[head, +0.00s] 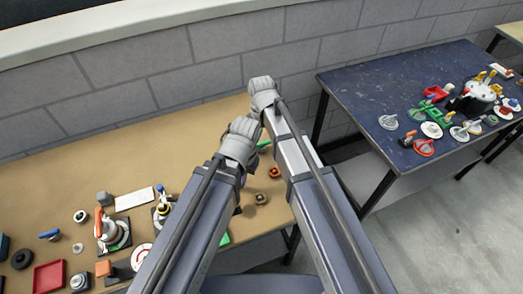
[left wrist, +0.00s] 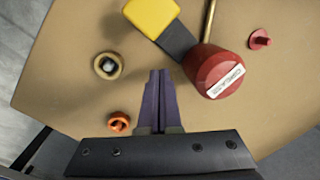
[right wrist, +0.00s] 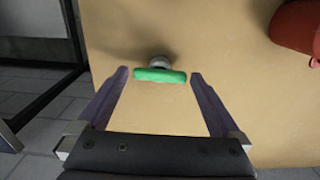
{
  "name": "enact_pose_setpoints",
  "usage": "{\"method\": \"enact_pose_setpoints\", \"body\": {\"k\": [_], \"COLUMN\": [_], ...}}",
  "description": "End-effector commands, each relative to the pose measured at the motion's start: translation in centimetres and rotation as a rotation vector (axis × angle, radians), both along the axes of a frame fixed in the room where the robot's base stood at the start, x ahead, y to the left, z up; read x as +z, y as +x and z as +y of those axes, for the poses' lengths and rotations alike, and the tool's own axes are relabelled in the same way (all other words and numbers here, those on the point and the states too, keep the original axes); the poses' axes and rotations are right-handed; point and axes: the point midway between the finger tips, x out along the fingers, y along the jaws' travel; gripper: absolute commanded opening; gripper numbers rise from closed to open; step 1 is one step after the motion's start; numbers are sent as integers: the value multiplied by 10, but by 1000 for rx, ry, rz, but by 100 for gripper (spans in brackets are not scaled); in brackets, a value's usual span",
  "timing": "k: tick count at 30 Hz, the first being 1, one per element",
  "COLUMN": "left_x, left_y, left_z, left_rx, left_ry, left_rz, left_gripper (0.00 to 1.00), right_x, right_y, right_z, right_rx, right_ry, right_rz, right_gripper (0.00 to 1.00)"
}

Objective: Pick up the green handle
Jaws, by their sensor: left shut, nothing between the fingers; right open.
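The green handle (right wrist: 160,76) is a short bar with a pale round knob behind it, on the tan table in the right wrist view. My right gripper (right wrist: 160,83) is open, with one finger at each side of the handle; no contact is visible. A green piece (head: 264,144) beside my right gripper in the head view looks like the same handle, partly hidden. My left gripper (left wrist: 158,74) is shut and empty above the table, near the red round cap (left wrist: 213,70). In the head view, the left gripper (head: 238,148) is nearer, its fingers hidden.
The tan table (head: 75,170) holds several parts at left, with a red tray (head: 49,277). A yellow-and-black piece (left wrist: 152,17), an orange ring (left wrist: 119,122) and a tan ring (left wrist: 107,66) lie near my left gripper. A dark blue table (head: 365,83) with more parts stands right.

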Motion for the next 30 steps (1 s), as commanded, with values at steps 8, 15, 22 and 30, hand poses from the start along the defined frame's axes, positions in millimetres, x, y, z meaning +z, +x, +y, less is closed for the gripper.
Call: {"method": "enact_pose_setpoints", "body": {"k": [8,15,22,30], "left_x": [-2,-2,-2,-2], "left_y": [0,0,0,0], "left_z": [0,0,0,0], "left_rx": [0,0,0,0], "left_ry": [0,0,0,0], "left_rz": [0,0,0,0], "left_gripper": [0,0,0,0], "right_x": [-2,-2,-2,-2], "right_y": [0,0,0,0], "right_z": [0,0,0,0], "right_rx": [0,0,0,0], "right_ry": [0,0,0,0], "right_rz": [0,0,0,0], "right_gripper": [98,71,45,24]}}
